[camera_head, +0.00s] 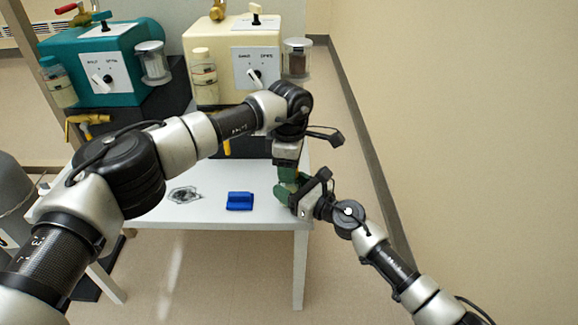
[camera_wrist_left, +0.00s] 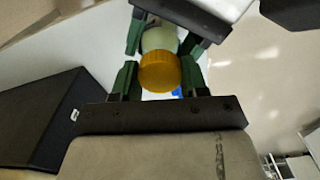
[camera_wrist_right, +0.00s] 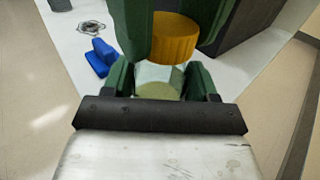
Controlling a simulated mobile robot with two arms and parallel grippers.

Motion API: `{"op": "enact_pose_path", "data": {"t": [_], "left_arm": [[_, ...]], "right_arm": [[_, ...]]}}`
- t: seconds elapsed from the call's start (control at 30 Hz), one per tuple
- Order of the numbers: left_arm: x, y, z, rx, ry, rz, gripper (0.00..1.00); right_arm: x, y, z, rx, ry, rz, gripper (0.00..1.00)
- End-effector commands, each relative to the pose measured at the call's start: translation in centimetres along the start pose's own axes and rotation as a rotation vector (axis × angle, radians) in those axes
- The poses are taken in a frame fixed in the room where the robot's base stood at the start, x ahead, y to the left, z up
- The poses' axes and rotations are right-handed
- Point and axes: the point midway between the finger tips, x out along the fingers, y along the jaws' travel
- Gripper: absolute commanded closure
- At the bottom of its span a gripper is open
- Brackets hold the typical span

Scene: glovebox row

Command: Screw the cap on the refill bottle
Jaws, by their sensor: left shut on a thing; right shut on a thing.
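The orange ribbed cap (camera_wrist_left: 159,72) is between the fingers of my left gripper (camera_wrist_left: 160,82), which is shut on it. The pale, translucent refill bottle (camera_wrist_left: 160,40) is held by my right gripper (camera_wrist_right: 158,82), shut around its body. In the right wrist view the cap (camera_wrist_right: 174,38) is directly above the bottle (camera_wrist_right: 155,78), close to its top. I cannot tell whether the cap touches or sits on the neck. In the head view the left gripper (camera_head: 287,172) comes down onto the right gripper (camera_head: 295,190), and their green fingers hide the cap and bottle.
The grippers meet over the right end of the white table (camera_head: 215,215). A blue block-like holder (camera_head: 239,201) and a dark-outlined patch (camera_head: 184,195) are on it. Teal (camera_head: 105,65) and cream (camera_head: 232,55) machines stand behind. A wall (camera_head: 460,110) is at right.

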Motion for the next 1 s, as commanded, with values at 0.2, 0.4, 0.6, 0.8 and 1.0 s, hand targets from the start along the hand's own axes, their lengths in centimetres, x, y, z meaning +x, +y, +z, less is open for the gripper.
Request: {"op": "enact_pose_path", "data": {"t": [0.2, 0.4, 0.6, 0.8, 1.0], "left_arm": [[-0.1, 0.1, -0.1, -0.004, 0.0, 0.002, 0.31], [0.0, 0.0, -0.1, -0.004, 0.0, 0.001, 0.31], [-1.2, 0.1, 0.0, -0.004, 0.0, 0.004, 0.31], [-3.8, 0.1, 0.0, -0.004, 0.0, 0.003, 0.31], [-4.5, 0.0, 0.0, -0.004, 0.0, 0.001, 0.31]], "right_arm": [[0.0, 0.0, -0.1, 0.0, 0.001, 0.001, 1.0], [0.0, 0.0, -0.1, 0.0, 0.001, 0.001, 1.0], [0.0, 0.0, -0.1, 0.0, 0.001, 0.001, 1.0], [0.0, 0.0, -0.1, 0.0, 0.001, 0.001, 1.0], [0.0, 0.0, -0.1, 0.0, 0.001, 0.001, 1.0]]}}
